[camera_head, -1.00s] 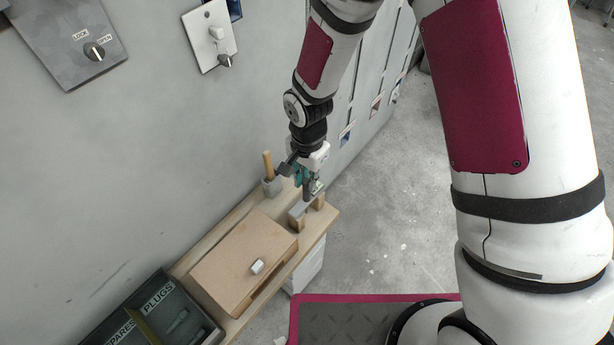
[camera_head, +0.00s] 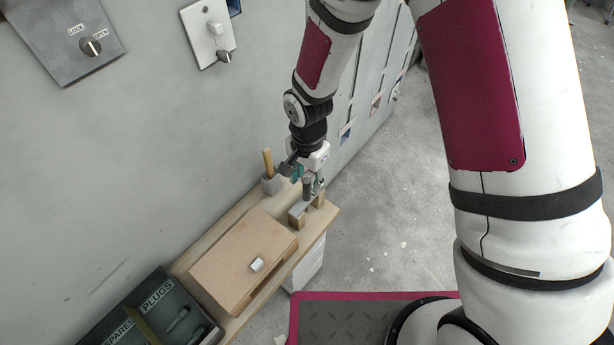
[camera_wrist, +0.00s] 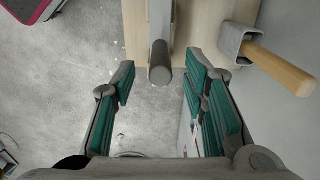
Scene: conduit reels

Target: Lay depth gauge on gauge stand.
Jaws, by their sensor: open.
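The depth gauge shows in the wrist view as a grey bar with a dark round end (camera_wrist: 160,68). In the head view its dark upright part (camera_head: 308,188) stands between my fingers. The gauge stand (camera_head: 298,223), with wooden posts, is on the wooden shelf below my gripper. The gauge appears to rest at the stand, but exact contact is hard to see. My gripper (camera_head: 307,178) is open, its teal-padded fingers apart on either side of the gauge. In the wrist view my gripper (camera_wrist: 160,82) shows a gap on both sides of the dark end.
A grey holder (camera_head: 272,186) with a wooden handle stands close beside my gripper, against the wall. A brown box (camera_head: 240,255) fills the shelf's middle. A dark tray (camera_head: 150,315) labelled for spares and plugs sits nearer. Open floor lies right of the shelf.

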